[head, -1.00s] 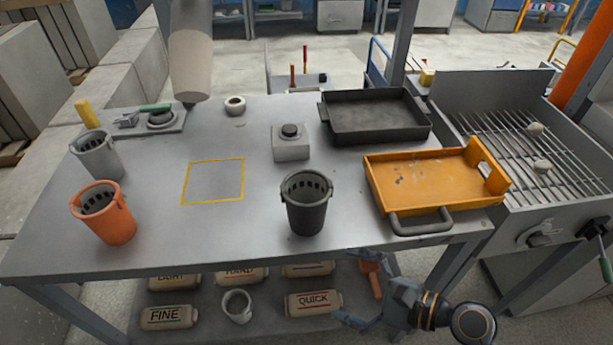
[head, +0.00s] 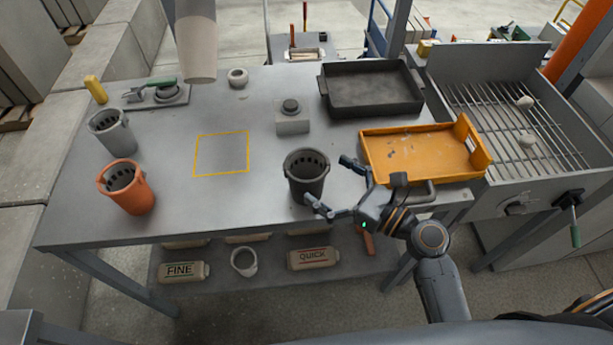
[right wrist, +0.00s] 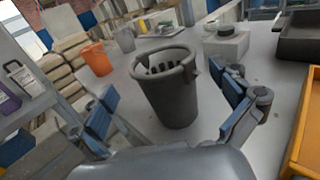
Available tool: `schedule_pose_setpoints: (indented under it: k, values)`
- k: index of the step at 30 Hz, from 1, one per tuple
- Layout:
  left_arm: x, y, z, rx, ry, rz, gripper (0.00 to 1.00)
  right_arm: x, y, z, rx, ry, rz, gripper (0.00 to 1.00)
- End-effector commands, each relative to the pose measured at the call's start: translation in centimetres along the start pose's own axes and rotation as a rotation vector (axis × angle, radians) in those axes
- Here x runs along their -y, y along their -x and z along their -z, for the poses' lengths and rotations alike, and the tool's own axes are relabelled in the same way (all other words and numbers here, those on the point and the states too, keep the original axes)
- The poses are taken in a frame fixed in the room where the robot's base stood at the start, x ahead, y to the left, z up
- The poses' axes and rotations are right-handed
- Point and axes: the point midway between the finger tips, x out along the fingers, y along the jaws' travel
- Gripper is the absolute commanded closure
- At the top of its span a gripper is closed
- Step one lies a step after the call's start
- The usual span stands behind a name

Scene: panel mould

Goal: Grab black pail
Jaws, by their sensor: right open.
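The black pail (head: 306,182) stands upright on the grey table near its front edge. Slots show inside its rim. My right gripper (head: 335,183) is open at the pail's right and front side, with one finger near the pail's lower front and the other to its right. In the right wrist view the pail (right wrist: 168,95) stands ahead, between the spread fingers of my right gripper (right wrist: 170,112). I cannot tell if a finger touches it. My left gripper is not in view.
An orange pail (head: 130,190) and a grey pail (head: 112,134) stand at the left. A yellow tray (head: 395,148) lies close right of my gripper, with a black tray (head: 370,90) behind. A grey block (head: 292,122) stands behind the black pail. The yellow-outlined square (head: 221,153) is empty.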

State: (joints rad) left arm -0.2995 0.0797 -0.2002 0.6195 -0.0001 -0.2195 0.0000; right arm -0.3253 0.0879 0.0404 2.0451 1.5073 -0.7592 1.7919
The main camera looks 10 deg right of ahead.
Motion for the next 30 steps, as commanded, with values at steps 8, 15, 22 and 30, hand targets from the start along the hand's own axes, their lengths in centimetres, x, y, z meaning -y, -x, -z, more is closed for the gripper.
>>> schedule_pose_setpoints:
  k: [8, 15, 22, 30]
  values:
    - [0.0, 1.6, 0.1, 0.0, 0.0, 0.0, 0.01, 0.3, -3.4, -0.4, 0.003, -0.002, 0.0, 0.0]
    - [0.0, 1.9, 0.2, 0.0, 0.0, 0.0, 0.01, 0.3, -5.4, 0.1, 0.0, 0.001, 0.001, 0.0]
    - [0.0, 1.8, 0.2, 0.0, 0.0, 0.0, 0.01, 0.3, -5.4, 0.1, -0.001, 0.001, 0.0, 0.08]
    - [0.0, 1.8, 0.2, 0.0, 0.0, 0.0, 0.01, 0.3, -5.3, 0.1, -0.001, 0.001, 0.0, 0.63]
